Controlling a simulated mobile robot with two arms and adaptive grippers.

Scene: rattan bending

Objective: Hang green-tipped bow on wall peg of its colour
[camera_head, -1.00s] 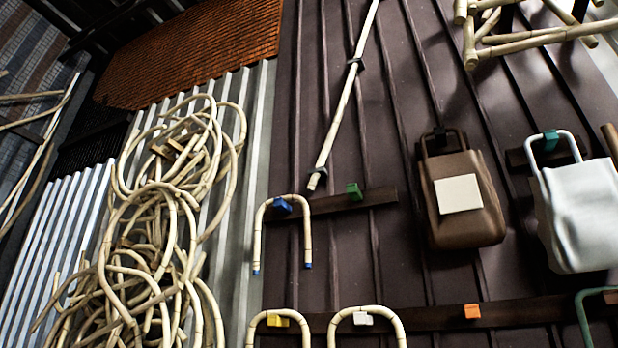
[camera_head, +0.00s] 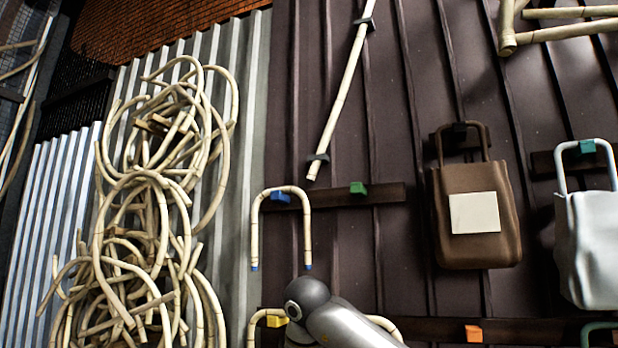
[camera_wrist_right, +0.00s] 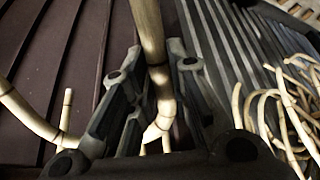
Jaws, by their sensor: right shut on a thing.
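The green wall peg (camera_head: 357,188) is bare, on a dark wooden rail (camera_head: 385,195) in the head view. In the right wrist view my right gripper (camera_wrist_right: 156,52) is shut on a pale rattan piece (camera_wrist_right: 150,25), which runs between its fingers. No coloured tip shows on this piece, so I cannot tell from its tips that it is the green-tipped bow. In the head view a grey link of my arm covers part of the lower rail, but no gripper shows. My left gripper is out of view.
A blue-tipped bow (camera_head: 254,228) hangs on the blue peg (camera_head: 280,197), left of the green one. Another bow hangs on the yellow peg (camera_head: 277,322). The orange peg (camera_head: 473,333) is bare. A brown bag (camera_head: 480,255) hangs to the right; rattan coils (camera_head: 150,185) hang at left.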

